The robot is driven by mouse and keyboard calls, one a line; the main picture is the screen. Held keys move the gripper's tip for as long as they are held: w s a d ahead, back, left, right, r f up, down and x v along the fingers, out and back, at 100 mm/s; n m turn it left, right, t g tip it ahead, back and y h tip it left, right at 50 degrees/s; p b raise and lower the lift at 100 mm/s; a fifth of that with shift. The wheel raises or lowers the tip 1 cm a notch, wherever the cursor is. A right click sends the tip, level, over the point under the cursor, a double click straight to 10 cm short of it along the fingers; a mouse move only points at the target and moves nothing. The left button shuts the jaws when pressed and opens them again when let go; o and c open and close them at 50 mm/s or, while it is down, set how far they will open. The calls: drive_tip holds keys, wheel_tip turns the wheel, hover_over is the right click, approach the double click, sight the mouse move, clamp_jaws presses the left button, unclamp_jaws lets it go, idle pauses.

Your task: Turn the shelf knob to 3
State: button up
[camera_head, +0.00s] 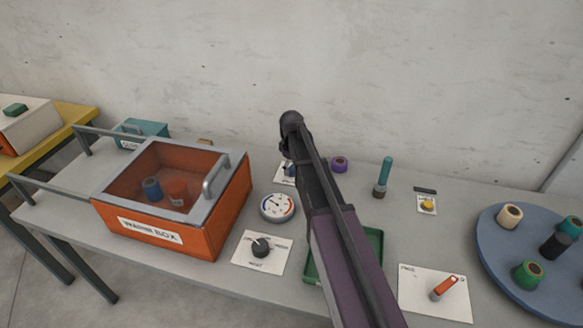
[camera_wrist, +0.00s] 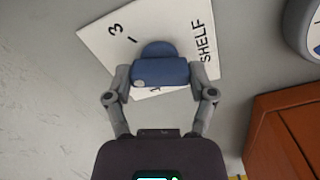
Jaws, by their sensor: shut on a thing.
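The shelf knob (camera_wrist: 160,70) is blue and sits on a white plate (camera_wrist: 105,45) lettered SHELF. My gripper (camera_wrist: 160,76) has a grey finger on each side of the knob and is shut on it. A pale round mark shows at the knob's lower left in the wrist view. The numeral 3 and a short tick are printed at the plate's upper left, apart from that mark. Other markings are mostly hidden by the knob and fingers. In the head view a bit of the blue knob (camera_head: 289,169) shows beside my arm, which hides the gripper.
An orange warmer box (camera_head: 215,225) with a clear lid and handle stands at the left. A round gauge (camera_head: 277,207) and a black knob (camera_head: 260,248) are near it. A green tray (camera_head: 372,245) is partly behind my arm. A blue turntable (camera_head: 500,255) holds several spools.

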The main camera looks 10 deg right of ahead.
drive_tip(key=m, duration=0.8)
idle(0.6)
drive_tip(key=o, duration=1.1)
drive_tip(key=shift+c, duration=0.2)
drive_tip(key=shift+n, duration=0.3)
